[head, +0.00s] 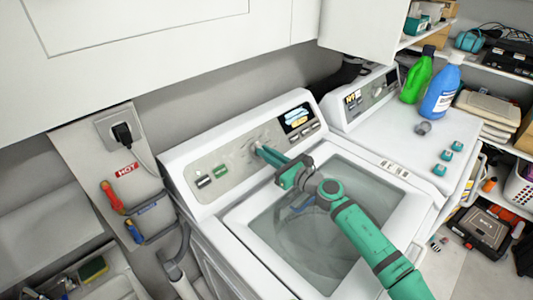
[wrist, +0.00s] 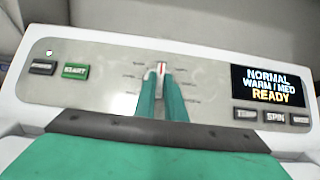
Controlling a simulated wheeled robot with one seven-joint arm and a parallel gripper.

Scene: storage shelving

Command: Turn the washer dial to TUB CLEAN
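The washer dial (wrist: 162,68) sits near the middle of the grey control panel, with a red mark pointing roughly straight up. Small labels ring it, too blurred to read. My gripper (wrist: 162,78) has its two teal fingers on either side of the dial; whether they press on it is unclear. In the head view my gripper (head: 259,150) reaches the panel and hides most of the dial. The display (wrist: 268,85) reads NORMAL, WARM / MED, READY. The washer (head: 232,229) has its glass lid closed beneath my arm.
The START button (wrist: 75,72) and a dark button (wrist: 42,68) are left of the dial; several buttons (wrist: 273,117) lie under the display. A second machine (head: 385,140) stands right, with a green bottle (head: 417,78) and a blue bottle (head: 440,92) on top.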

